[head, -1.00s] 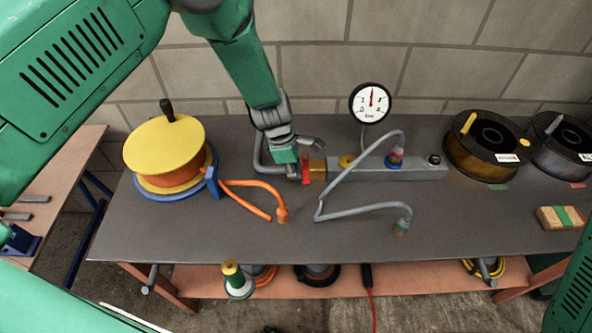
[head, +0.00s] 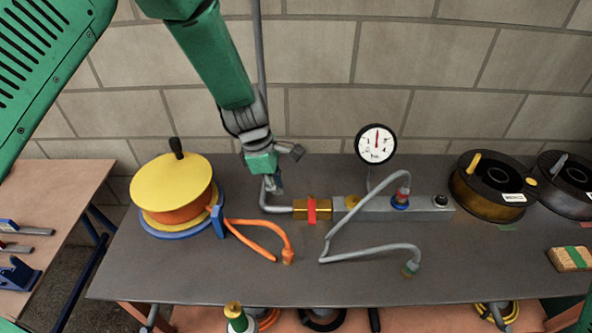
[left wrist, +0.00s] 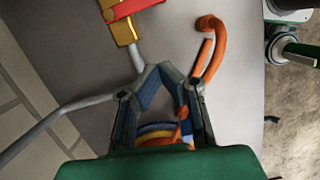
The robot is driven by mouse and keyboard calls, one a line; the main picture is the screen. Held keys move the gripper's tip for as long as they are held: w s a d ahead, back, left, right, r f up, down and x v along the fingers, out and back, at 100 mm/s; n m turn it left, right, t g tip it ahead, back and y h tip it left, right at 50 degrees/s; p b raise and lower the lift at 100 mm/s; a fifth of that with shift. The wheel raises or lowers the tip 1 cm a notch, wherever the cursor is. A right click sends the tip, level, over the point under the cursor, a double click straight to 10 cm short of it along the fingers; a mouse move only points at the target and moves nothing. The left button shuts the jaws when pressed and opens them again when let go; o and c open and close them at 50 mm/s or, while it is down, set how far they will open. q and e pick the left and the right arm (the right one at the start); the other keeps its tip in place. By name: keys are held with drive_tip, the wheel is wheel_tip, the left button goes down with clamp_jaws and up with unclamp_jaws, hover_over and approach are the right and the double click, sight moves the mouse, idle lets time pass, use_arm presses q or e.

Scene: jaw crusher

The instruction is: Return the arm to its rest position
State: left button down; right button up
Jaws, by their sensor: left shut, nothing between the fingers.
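My left gripper (head: 277,184) is shut and empty, above the back of the grey bench (head: 250,279). It is left of the brass valve (head: 299,209) with the red handle (head: 311,211) and apart from it. The left wrist view also shows my gripper's closed fingers (left wrist: 165,72), with the valve (left wrist: 123,33) beyond them at the top. My left arm comes down from the upper left. My right gripper does not show.
A yellow-topped hose reel (head: 172,180) stands left of my gripper, its orange hose (head: 262,228) on the bench. A pressure gauge (head: 376,143) and a grey manifold (head: 425,205) stand to the right. Dark spools (head: 482,205) are farther right. A block wall (head: 330,60) rises behind.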

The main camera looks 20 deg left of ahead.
use_arm(q)
drive_tip(key=s+a+f+m+y, duration=0.1)
drive_tip(key=s+a+f+m, duration=0.1)
drive_tip(key=s, duration=0.4)
drive_tip(key=s+a+f+m+y, duration=0.1)
drive_tip(key=s+a+f+m, duration=0.2)
drive_tip(key=s+f, duration=0.3)
drive_tip(key=s+a+f+m+y, duration=0.1)
drive_tip(key=s+a+f+m, duration=0.2)
drive_tip(key=s+f+m, duration=0.1)
drive_tip(key=shift+s+f+m+g, duration=0.1)
drive_tip(key=shift+s+m+g, duration=0.35)
drive_tip(key=shift+s, duration=0.7)
drive_tip(key=s+m, duration=1)
drive_tip(key=s, duration=0.6)
drive_tip(key=w+d+f+m+b, duration=0.1)
drive_tip(key=w+f+b, duration=0.2)
drive_tip(key=f+b, duration=1)
drive_tip(key=shift+w+d+t, duration=0.25)
drive_tip(key=shift+t, duration=0.2)
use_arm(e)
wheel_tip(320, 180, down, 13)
use_arm(q)
drive_tip(key=shift+w, duration=0.1)
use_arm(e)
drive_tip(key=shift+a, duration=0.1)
